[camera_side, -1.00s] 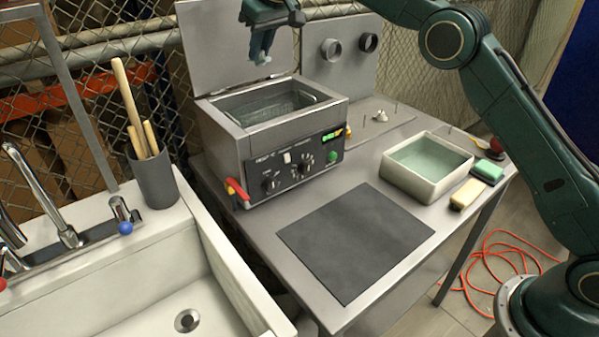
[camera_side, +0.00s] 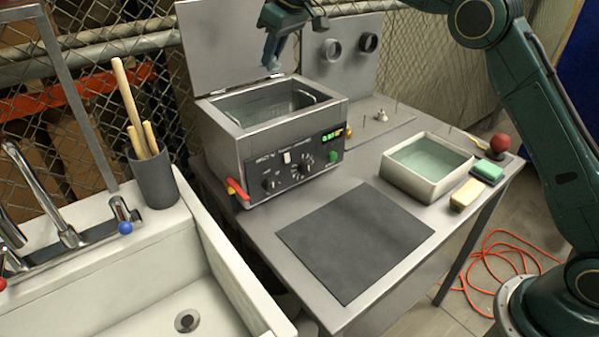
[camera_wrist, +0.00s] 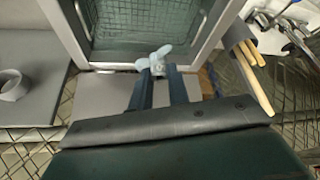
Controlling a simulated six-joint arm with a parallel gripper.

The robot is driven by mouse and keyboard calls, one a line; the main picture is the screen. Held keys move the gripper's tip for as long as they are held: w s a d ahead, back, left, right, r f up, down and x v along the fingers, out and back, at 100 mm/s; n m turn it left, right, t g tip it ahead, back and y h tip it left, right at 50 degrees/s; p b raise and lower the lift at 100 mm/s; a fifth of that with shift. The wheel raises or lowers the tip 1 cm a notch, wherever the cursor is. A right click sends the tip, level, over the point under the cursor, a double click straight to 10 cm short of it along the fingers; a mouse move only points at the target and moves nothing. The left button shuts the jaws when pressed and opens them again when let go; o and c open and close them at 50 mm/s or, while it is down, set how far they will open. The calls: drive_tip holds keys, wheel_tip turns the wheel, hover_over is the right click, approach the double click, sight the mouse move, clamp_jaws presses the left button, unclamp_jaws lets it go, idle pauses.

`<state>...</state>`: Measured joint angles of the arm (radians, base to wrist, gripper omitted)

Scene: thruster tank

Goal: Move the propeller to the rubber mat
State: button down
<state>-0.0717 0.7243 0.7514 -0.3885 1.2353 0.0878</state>
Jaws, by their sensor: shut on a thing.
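The propeller (camera_wrist: 155,60) is small, pale blue-white and bladed, and shows at my fingertips in the wrist view. My gripper (camera_wrist: 156,72) is shut on it. In the side view my gripper (camera_side: 272,67) hangs above the back edge of the open tank, at the raised lid; the propeller is too small to make out clearly there. The rubber mat (camera_side: 355,240) is a flat dark grey square at the front of the steel table, bare, well away from my gripper.
The steel tank (camera_side: 290,165) stands open between my gripper and the mat, with a wire basket (camera_wrist: 110,15) inside. A cream basin (camera_side: 428,188) of greenish liquid, sponges (camera_side: 487,171) and thin upright pegs (camera_side: 381,115) lie to the right. A sink (camera_side: 185,280) is at left.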

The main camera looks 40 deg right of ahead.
drive_tip(key=s+d+f+n+g+y, duration=0.1)
drive_tip(key=s+n, duration=0.3)
drive_tip(key=s, duration=0.4)
drive_tip(key=s+f+n+g+y, duration=0.1)
drive_tip(key=s+f+n, duration=0.3)
drive_tip(key=s, duration=0.5)
drive_tip(key=s+d+f+n+g+y, duration=0.1)
drive_tip(key=s+f+n+g, duration=0.1)
drive_tip(key=s+n, duration=0.3)
drive_tip(key=s+f, duration=0.1)
drive_tip(key=s, duration=0.3)
drive_tip(key=shift+d, duration=0.35)
drive_tip(key=shift+f, duration=0.15)
wheel_tip(320, 180, down, 20)
drive_tip(key=shift+r, duration=0.1)
drive_tip(key=c, duration=1.7)
unclamp_jaws()
drive_tip(key=shift+c, duration=0.2)
drive_tip(key=o, duration=0.4)
